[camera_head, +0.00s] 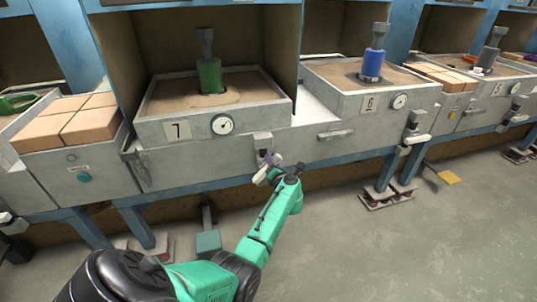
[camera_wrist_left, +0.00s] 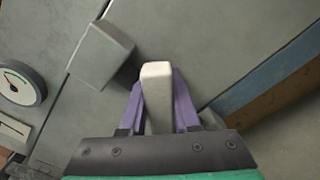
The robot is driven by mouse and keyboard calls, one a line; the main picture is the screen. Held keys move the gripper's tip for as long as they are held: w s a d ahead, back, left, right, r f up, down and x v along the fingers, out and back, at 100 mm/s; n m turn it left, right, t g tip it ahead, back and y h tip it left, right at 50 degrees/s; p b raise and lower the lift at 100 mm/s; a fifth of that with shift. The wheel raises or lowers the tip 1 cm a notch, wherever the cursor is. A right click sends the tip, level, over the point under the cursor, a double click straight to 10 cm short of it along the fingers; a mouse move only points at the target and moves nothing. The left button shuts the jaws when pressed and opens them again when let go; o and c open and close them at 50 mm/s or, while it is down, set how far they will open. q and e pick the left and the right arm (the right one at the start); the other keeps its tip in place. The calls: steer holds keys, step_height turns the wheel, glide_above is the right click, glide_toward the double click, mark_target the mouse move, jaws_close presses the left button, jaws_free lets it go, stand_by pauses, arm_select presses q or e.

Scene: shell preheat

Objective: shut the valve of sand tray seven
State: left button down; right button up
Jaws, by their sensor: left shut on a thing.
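Sand tray seven (camera_head: 262,117) is a grey metal box marked 7, filled with sand, with a green-wrapped part (camera_head: 209,76) standing in it. A round gauge (camera_head: 222,125) is on its front. Its valve (camera_head: 263,141) sits on the bench front, below and right of the gauge. My left gripper (camera_head: 267,166) is at this valve. In the left wrist view its purple fingers (camera_wrist_left: 157,84) are shut on the pale valve handle (camera_wrist_left: 156,98), one on each side. The wrist hides the handle's lower end. My right gripper is not in view.
Tray six (camera_head: 350,103), with a blue-wrapped part (camera_head: 372,65), stands to the right; its valve has a white handle (camera_head: 417,140). Bricks (camera_head: 70,122) lie at left. The floor at right is largely open.

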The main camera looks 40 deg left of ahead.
arm_select(q)
steer(key=f+m, duration=0.1)
steer(key=m, duration=0.2)
steer(key=f+m, duration=0.1)
steer(key=m, duration=0.2)
steer(key=w+d+f+m, duration=0.1)
steer(key=m, duration=0.2)
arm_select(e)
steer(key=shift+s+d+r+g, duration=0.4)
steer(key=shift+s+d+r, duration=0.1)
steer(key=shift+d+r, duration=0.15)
arm_select(q)
steer(key=shift+s+a+m, duration=0.1)
steer(key=shift+m, duration=0.3)
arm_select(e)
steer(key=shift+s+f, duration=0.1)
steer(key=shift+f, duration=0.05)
arm_select(q)
steer(key=c, duration=0.6)
jaws_free()
steer(key=shift+c, duration=0.2)
steer(key=shift+r, duration=0.1)
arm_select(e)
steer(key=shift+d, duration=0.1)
